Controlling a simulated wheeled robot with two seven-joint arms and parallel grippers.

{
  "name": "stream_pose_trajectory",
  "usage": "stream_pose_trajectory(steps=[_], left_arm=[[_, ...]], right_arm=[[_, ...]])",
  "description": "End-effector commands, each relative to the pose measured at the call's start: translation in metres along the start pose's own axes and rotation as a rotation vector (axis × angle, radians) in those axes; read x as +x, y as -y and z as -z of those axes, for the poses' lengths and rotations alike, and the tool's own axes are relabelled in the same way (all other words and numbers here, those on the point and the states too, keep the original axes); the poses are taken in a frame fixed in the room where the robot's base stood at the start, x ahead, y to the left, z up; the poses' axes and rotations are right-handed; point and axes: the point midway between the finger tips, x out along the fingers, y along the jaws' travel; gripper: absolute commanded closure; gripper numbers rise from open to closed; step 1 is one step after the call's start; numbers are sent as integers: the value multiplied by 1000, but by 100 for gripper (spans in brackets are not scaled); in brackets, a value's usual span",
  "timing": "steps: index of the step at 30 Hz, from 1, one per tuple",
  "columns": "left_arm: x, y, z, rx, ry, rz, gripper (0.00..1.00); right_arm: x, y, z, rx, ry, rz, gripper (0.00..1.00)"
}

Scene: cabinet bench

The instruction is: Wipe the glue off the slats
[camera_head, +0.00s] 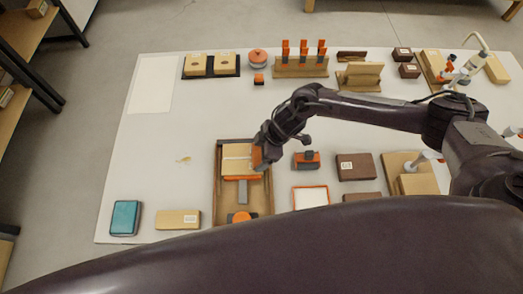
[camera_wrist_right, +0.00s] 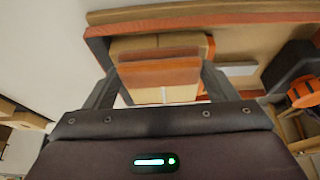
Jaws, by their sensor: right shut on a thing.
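My right gripper (camera_head: 262,160) is shut on an orange-brown block (camera_wrist_right: 160,72), which also shows as an orange edge in the head view (camera_head: 257,156). The block is at the right side of pale wooden slats (camera_head: 236,152) lying in a brown tray (camera_head: 217,200). In the wrist view the slats (camera_wrist_right: 140,44) lie just beyond the block. I cannot tell whether the block touches them. A thin pale line crosses the slats; whether it is glue is unclear. My left gripper is not in view.
A grey and orange tool (camera_head: 243,188) and a round orange thing (camera_head: 241,217) lie in the tray. A yellowish smear (camera_head: 183,160) is on the table. A teal pad (camera_head: 125,217) lies front left. An orange-framed white panel (camera_head: 310,197) is right of the tray.

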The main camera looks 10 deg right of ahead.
Motion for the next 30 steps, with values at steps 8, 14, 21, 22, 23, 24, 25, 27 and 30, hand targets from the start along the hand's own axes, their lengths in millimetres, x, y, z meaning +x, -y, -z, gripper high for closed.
stream_pose_trajectory(steps=[8, 14, 21, 22, 23, 24, 25, 27, 30], left_arm=[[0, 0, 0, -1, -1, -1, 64], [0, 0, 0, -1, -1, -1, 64], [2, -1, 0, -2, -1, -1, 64], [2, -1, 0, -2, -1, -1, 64], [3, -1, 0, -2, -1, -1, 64], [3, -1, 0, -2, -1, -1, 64], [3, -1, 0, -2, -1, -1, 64], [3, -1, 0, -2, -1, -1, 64], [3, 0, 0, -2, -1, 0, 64]], right_arm=[[5, 0, 15, 0, 0, 0, 39], [7, 0, 19, 0, -1, 0, 39], [12, 0, 29, 0, 0, 0, 39], [13, 0, 31, 0, 0, 1, 39], [14, 0, 32, 0, 0, 1, 39], [15, 0, 34, 0, 0, 1, 39], [15, 0, 35, 0, 1, 1, 39], [16, 0, 36, 0, 1, 1, 39], [17, 1, 38, 0, 0, 1, 39]])
